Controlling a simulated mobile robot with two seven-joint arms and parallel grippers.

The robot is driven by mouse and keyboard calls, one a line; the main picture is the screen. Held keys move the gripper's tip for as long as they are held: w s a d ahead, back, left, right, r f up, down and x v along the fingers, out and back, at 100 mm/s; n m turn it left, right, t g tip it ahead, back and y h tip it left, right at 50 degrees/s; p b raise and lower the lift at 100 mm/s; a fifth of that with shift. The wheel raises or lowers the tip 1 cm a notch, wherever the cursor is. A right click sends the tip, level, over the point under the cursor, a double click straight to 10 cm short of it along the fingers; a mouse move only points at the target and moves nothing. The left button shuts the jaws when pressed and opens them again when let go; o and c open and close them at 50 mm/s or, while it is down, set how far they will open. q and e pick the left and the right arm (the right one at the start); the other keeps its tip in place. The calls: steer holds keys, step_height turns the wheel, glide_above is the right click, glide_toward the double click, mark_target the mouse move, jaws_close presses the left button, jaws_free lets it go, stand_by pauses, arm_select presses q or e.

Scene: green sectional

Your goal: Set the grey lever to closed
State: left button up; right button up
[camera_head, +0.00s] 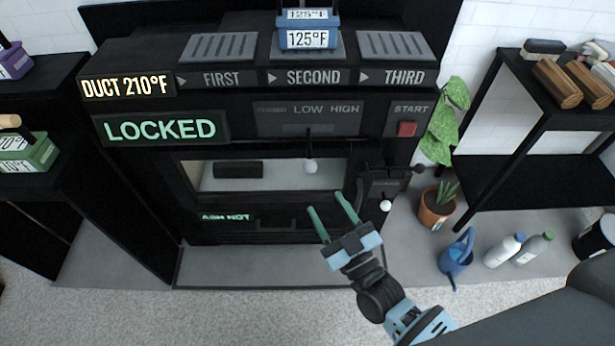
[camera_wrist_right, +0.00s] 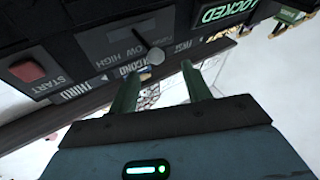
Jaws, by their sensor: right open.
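A black machine has two levers with pale knobs. One lever (camera_head: 310,166) hangs under the LOW HIGH panel (camera_head: 307,118); its knob also shows in the right wrist view (camera_wrist_right: 155,56). The other lever (camera_head: 386,205) is on a small panel at the machine's right side. I cannot tell which is the grey lever, and no "closed" mark is readable. My right gripper (camera_head: 332,214) is open and empty, its green fingers apart in front of the machine's lower front, left of the side lever and touching neither knob. My left gripper is out of view.
A green LOCKED sign (camera_head: 161,129) and red START button (camera_head: 407,129) are on the machine. A blue block (camera_head: 308,38) sits on top at SECOND. A potted plant (camera_head: 437,207), blue watering can (camera_head: 457,255) and bottles (camera_head: 503,250) stand on the floor at right.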

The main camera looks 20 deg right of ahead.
mark_target(310, 167)
steer(key=shift+w+r+t+b, duration=0.25)
steer(key=shift+w+t+b, duration=0.05)
steer(key=shift+w, duration=0.35)
steer(key=shift+w+r+t+b, duration=0.25)
steer(key=shift+w+t, duration=0.05)
steer(key=shift+w, duration=0.3)
steer(key=shift+b+x, duration=0.3)
steer(key=shift+x, duration=3.55)
jaws_close()
